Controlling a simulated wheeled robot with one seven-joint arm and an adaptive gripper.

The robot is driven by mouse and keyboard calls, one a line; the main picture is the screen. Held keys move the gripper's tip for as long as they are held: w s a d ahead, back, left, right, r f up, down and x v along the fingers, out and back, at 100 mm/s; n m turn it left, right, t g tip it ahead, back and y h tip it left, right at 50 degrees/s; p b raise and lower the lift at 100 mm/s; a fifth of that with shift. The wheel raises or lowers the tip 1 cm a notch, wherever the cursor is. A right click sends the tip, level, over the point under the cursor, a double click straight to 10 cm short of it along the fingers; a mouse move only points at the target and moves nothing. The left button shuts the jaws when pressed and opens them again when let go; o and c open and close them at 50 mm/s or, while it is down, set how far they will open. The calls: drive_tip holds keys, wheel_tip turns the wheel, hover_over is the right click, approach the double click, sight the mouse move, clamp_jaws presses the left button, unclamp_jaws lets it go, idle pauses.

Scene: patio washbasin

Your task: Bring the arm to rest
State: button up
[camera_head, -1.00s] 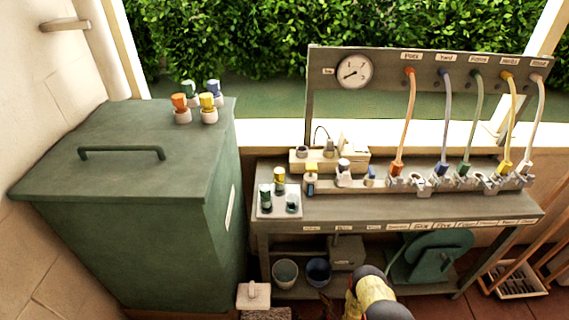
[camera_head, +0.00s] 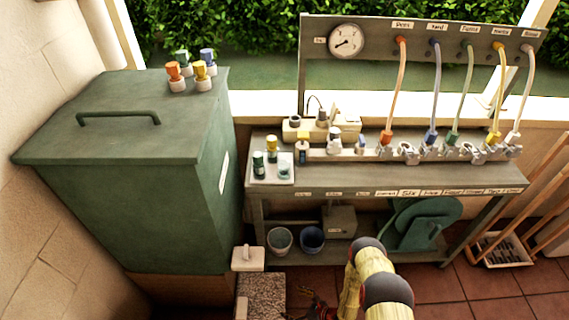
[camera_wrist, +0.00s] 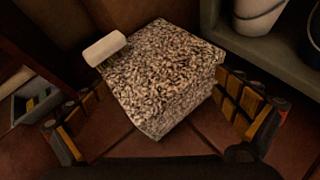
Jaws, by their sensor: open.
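My arm (camera_head: 372,278), yellow with dark joints, reaches in from the bottom of the head view in front of the bench. My gripper (camera_wrist: 162,88) shows in the wrist view with its two fingers spread wide and nothing held. A speckled stone block (camera_wrist: 165,75) lies beyond and between the fingers; it looks apart from them, though the gap is hard to judge. The block also shows in the head view (camera_head: 262,290), left of my arm. The gripper's end is hardly visible in the head view.
The grey bench (camera_head: 350,180) carries a tray, fittings and several hoses. Buckets (camera_head: 280,240) and a green reel (camera_head: 420,225) sit beneath it.

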drive_tip(key=s+r+n+g+y, duration=0.15)
drive_tip(key=r+n+g, duration=0.4)
drive_tip(key=r, duration=0.85)
drive_tip(key=s+r+n+g+h, duration=0.15)
drive_tip(key=r+n+g, duration=0.45)
drive_tip(key=r, duration=0.9)
drive_tip(key=s+d+r+n+t+h, duration=0.3)
drive_tip(key=s+d+r+n, duration=0.1)
drive_tip(key=r, duration=1.4)
drive_tip(key=s+d+r+n+t+h+p, duration=0.1)
drive_tip(key=s+d+r+n+t+h, duration=0.3)
drive_tip(key=r, duration=1.4)
drive_tip(key=s+d+r+n+t+h+p, duration=0.1)
drive_tip(key=s+d+r+n+t+h, duration=0.2)
drive_tip(key=r, duration=1.5)
drive_tip(key=s+d+n+t, duration=0.1)
drive_tip(key=s+d+n, duration=0.1)
drive_tip(key=d+n, duration=0.2)
drive_tip(key=shift+s+d+r, duration=0.25)
drive_tip(key=shift+d, duration=0.15)
